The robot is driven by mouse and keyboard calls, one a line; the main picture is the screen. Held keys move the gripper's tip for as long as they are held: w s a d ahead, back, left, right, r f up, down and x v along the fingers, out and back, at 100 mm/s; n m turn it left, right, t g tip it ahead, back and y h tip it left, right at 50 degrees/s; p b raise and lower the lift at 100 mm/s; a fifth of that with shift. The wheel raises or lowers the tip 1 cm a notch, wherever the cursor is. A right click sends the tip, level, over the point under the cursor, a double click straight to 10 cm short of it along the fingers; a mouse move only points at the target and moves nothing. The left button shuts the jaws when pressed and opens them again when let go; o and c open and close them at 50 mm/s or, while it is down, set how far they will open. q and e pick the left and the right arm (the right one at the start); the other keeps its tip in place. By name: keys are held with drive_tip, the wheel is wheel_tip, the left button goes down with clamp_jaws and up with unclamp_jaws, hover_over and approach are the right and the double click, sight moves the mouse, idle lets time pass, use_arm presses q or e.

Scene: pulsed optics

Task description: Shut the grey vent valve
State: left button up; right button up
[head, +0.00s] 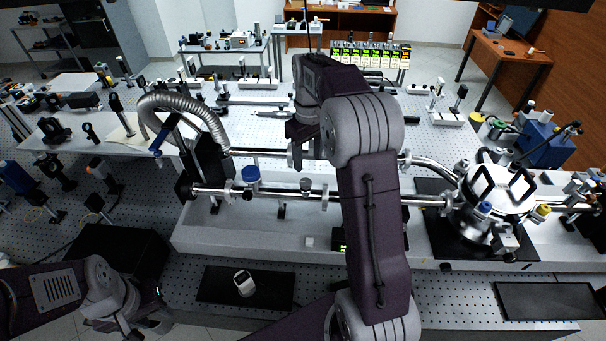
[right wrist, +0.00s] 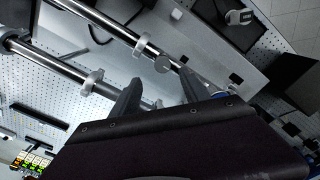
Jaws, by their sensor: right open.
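The vent valve looks like the small round grey knob (head: 305,185) on the front steel pipe (head: 265,191) in the head view. A round grey knob (right wrist: 162,63) also shows on a pipe in the right wrist view, beyond and between the fingertips. My right gripper (head: 298,157) is open and empty, pointing down above and behind the front pipe. In the right wrist view its two fingers (right wrist: 161,77) are spread, apart from the knob. My left gripper (head: 150,318) is low at the left, far from the pipes; its jaws are unclear.
A blue knob (head: 250,173) sits left of the grey one. A ribbed hose (head: 190,105) arches at the left. A steel chamber (head: 492,195) stands at the right. My right arm hides part of the pipes. The bench front (head: 230,240) is mostly clear.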

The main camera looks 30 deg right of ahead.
sight(306, 181)
drive_tip(key=f, duration=0.2)
drive_tip(key=f+p, duration=0.1)
drive_tip(key=f, duration=0.4)
drive_tip(key=shift+w+a+f+p, duration=0.2)
drive_tip(key=shift+a+f+p, duration=0.1)
drive_tip(key=shift+a+p, duration=0.05)
drive_tip(key=shift+s+d+f, duration=0.1)
drive_tip(key=shift+d+f, duration=0.1)
drive_tip(key=shift+f, duration=0.3)
drive_tip(key=shift+a, duration=0.15)
drive_tip(key=c, duration=0.4)
clamp_jaws()
